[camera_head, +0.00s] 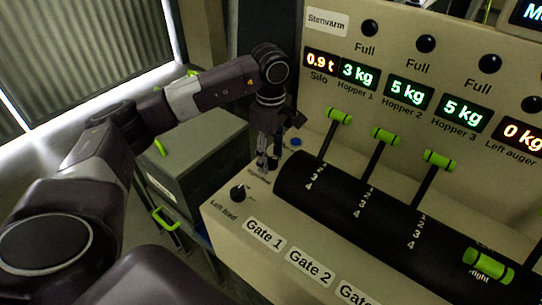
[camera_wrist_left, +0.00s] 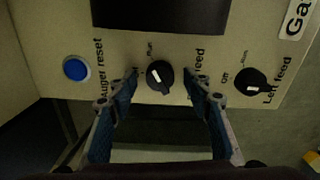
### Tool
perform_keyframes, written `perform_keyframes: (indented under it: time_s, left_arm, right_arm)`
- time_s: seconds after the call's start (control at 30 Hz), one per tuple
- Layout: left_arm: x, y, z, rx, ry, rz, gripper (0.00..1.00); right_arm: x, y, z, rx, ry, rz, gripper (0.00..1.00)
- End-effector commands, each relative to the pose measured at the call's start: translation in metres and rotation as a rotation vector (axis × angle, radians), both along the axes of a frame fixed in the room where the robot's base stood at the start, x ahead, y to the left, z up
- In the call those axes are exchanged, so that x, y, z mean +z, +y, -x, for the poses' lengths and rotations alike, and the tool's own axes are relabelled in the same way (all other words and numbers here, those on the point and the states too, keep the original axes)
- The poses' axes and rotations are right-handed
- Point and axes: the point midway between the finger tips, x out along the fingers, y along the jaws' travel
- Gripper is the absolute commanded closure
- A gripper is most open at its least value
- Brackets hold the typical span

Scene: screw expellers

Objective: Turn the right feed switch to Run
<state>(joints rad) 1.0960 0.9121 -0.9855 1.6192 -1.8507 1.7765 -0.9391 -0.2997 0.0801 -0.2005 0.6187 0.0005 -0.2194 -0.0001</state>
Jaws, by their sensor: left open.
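The middle black rotary knob (camera_wrist_left: 159,74) sits on the beige panel between my left gripper's fingertips in the left wrist view. Its label is partly covered by a finger; only "feed" shows, with "Run" above the knob. My left gripper (camera_wrist_left: 163,88) is open, with one blue-padded finger on each side of the knob; contact cannot be told. In the head view the gripper (camera_head: 267,163) points down at the panel and hides this knob. The left feed knob (camera_wrist_left: 250,82) also shows in the head view (camera_head: 238,193). My right gripper is not in view.
A blue auger reset button (camera_wrist_left: 76,68) is beside the knob, also visible in the head view (camera_head: 295,141). A black drum housing (camera_head: 300,180) with green-handled levers (camera_head: 383,136) stands close to the gripper. A grey-green cabinet (camera_head: 195,155) is behind the arm.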

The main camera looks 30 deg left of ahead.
Motion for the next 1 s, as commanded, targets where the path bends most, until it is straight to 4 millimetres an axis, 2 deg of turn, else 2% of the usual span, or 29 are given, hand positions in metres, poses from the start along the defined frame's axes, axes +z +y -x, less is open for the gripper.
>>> perform_keyframes:
  time_s: [0.17, 0.4, 0.53, 0.7, 1.0]
  left_arm:
    - [0.029, -0.001, -0.002, -0.001, -0.008, 0.002, 0.54]
    - [0.081, -0.001, -0.002, -0.001, -0.006, 0.002, 0.54]
    - [0.101, -0.001, -0.001, -0.001, -0.005, 0.002, 0.54]
    - [0.115, 0.000, -0.001, -0.001, -0.003, 0.001, 0.54]
    - [0.117, 0.000, -0.001, 0.000, -0.002, 0.001, 0.54]
  right_arm:
    - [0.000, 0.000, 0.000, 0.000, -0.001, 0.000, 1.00]
    - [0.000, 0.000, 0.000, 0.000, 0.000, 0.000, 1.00]
    - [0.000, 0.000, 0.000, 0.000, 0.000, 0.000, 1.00]
    - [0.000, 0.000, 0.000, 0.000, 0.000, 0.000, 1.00]
    - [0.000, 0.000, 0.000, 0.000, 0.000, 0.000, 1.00]
